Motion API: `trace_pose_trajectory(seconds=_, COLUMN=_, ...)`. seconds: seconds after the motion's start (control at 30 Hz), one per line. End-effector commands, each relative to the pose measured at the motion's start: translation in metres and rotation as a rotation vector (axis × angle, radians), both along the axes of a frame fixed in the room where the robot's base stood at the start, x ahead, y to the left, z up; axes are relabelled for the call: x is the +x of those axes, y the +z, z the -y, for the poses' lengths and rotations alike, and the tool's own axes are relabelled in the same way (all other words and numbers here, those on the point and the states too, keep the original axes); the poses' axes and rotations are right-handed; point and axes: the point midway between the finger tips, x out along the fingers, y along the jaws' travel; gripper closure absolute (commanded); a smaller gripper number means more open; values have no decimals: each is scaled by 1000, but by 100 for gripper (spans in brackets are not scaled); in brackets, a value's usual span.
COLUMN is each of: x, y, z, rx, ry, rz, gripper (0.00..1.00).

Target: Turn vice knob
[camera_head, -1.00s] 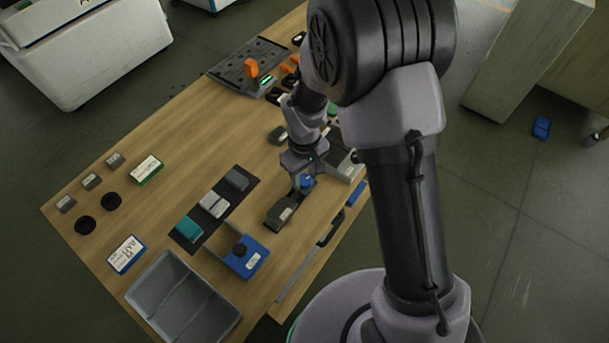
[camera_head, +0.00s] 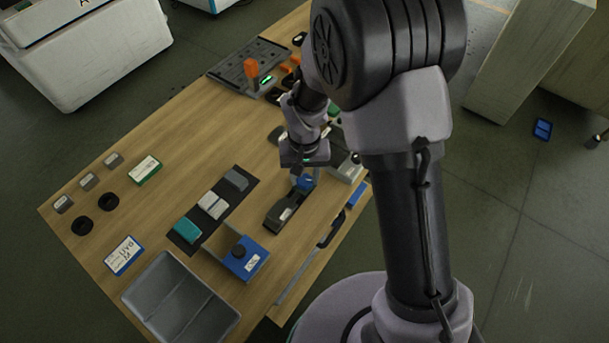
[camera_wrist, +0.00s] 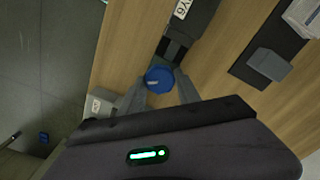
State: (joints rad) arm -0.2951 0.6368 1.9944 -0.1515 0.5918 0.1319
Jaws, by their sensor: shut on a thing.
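The vice (camera_head: 284,210) is a dark grey block with a white label, lying on the wooden table near its right edge. Its blue round knob (camera_head: 305,182) is at the vice's far end, just under my gripper (camera_head: 303,176). In the wrist view the blue knob (camera_wrist: 159,79) sits between the two grey fingers of my gripper (camera_wrist: 158,84), which are shut on it. A pale mark shows on the knob's face. The vice body (camera_wrist: 185,28) extends away from the knob at the top of that view, with part of its label visible.
A blue box with a black knob (camera_head: 245,258) and a dark mat with several blocks (camera_head: 187,243) lie left of the vice. A grey divided tray (camera_head: 178,300) is at the near end. A perforated plate with an orange part (camera_head: 235,66) is at the far end. Bare wood (camera_head: 165,205) lies left.

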Motion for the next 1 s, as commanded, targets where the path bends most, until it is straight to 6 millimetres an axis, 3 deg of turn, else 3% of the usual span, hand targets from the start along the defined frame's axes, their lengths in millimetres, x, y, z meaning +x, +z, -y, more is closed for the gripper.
trace_pose_trajectory(seconds=0.43, x=0, y=0, z=0, rx=0, ry=-10, rz=1, gripper=100)
trace_pose_trajectory(seconds=0.47, x=0, y=0, z=0, rx=0, ry=-10, rz=1, gripper=59)
trace_pose_trajectory(seconds=0.57, x=0, y=0, z=0, rx=0, ry=-10, rz=1, gripper=39)
trace_pose_trajectory(seconds=0.87, x=0, y=1, z=0, rx=0, ry=-9, rz=0, gripper=39)
trace_pose_trajectory(seconds=1.0, x=1, y=24, z=0, rx=1, ry=-9, rz=3, gripper=39)
